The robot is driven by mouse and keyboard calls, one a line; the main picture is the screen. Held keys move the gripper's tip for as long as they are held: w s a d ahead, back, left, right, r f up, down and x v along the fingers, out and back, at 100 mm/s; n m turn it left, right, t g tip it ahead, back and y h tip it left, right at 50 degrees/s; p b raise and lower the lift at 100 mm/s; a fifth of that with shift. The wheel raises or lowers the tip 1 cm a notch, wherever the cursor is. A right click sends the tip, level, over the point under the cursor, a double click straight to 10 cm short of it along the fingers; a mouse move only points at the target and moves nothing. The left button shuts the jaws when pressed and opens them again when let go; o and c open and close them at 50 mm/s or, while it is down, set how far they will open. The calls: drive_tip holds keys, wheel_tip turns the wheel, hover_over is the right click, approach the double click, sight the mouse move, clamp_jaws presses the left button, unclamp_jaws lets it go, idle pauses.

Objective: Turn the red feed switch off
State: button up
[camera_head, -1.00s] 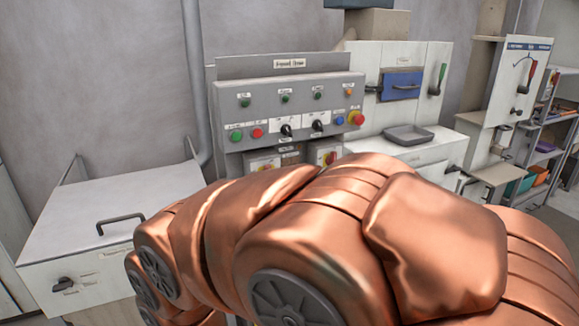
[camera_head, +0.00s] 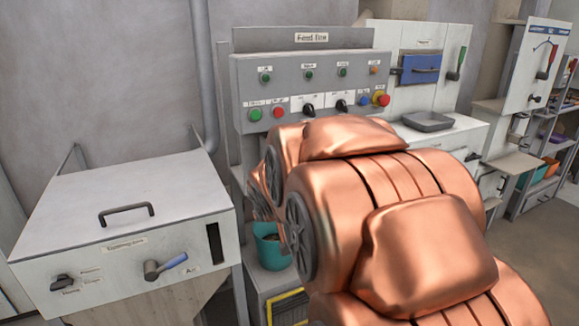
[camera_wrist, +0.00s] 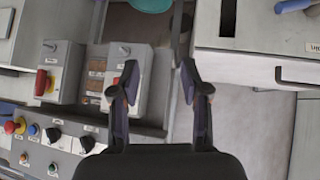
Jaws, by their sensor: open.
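Two grey switch boxes show in the wrist view. The left box (camera_wrist: 66,72) carries a red switch handle (camera_wrist: 42,82) on a yellow plate. The other box (camera_wrist: 138,58) has a small red part (camera_wrist: 116,81) showing beside my left finger, which covers much of its front. I cannot read which one is the feed switch. My gripper (camera_wrist: 159,70) is open and empty, with its left finger over the second box and its right finger over the gap beside it. In the head view my arm hides both boxes and my gripper.
The feed line panel (camera_head: 310,75) has several buttons, black knobs and a red emergency button (camera_head: 383,100). A white cabinet (camera_head: 122,210) with a black handle and a blue-handled lever (camera_head: 168,264) stands left. A teal bucket (camera_head: 269,252) stands beside my arm.

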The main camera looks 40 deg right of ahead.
drive_tip(key=w+d+r+t+b, duration=0.1)
drive_tip(key=w+d+t+b, duration=0.15)
drive_tip(key=d, duration=0.35)
drive_tip(key=w+d+r+t+h+b, duration=0.1)
drive_tip(key=d+r+t+b, duration=0.15)
drive_tip(key=d+t, duration=0.2)
drive_tip(key=w+d+r+t+b, duration=0.1)
drive_tip(key=w+d+t+b, duration=0.15)
drive_tip(key=d, duration=0.45)
drive_tip(key=shift+n, duration=0.4)
drive_tip(key=shift+a+x, duration=0.2)
drive_tip(key=shift+x, duration=3.6)
drive_tip(key=shift+w+f, duration=0.1)
clamp_jaws()
